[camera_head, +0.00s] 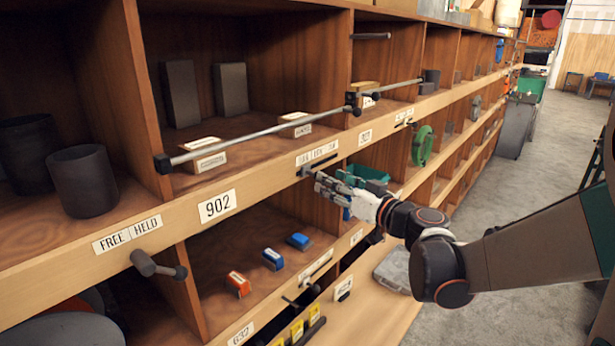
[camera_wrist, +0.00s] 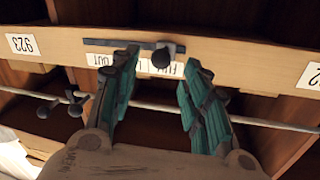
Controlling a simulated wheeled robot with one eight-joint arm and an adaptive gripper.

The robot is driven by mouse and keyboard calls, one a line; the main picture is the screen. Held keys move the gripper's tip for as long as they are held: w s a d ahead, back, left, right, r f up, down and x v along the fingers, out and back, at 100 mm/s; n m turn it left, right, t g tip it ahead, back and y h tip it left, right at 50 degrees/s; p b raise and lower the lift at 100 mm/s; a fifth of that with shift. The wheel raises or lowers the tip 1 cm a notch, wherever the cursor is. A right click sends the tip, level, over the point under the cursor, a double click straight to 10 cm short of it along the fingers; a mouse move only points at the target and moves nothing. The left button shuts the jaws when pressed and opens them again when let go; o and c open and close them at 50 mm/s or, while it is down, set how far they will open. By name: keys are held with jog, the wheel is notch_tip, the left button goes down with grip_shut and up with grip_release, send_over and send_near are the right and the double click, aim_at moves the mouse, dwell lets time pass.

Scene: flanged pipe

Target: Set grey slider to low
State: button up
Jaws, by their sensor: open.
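The grey slider is a dark round knob (camera_wrist: 162,57) on a dark slot (camera_wrist: 110,42) along the shelf's front edge. In the wrist view the knob stands towards the right end of the slot, by a partly covered label (camera_wrist: 176,69); another label reads OUT (camera_wrist: 107,59). In the head view, small labels (camera_head: 318,153) sit above the slot, and the knob is hard to make out by my fingers. My gripper (camera_head: 322,180) is open at the slot. In the wrist view its fingers (camera_wrist: 161,62) stand either side of the knob, with gaps visible. Contact cannot be told.
A long metal rod (camera_head: 270,132) with dark knobs runs in front of the upper shelf.

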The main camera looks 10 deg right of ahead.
jog(key=x, duration=0.6)
grip_shut()
jog(key=w+d, duration=0.1)
jog(key=w+d+b, duration=0.1)
jog(key=d, duration=0.1)
jog(key=w+d, duration=0.1)
jog(key=d, duration=0.1)
jog(key=shift+w+d+f, duration=0.1)
jog(key=shift+w, duration=0.25)
jog(key=shift+s, duration=0.15)
grip_release()
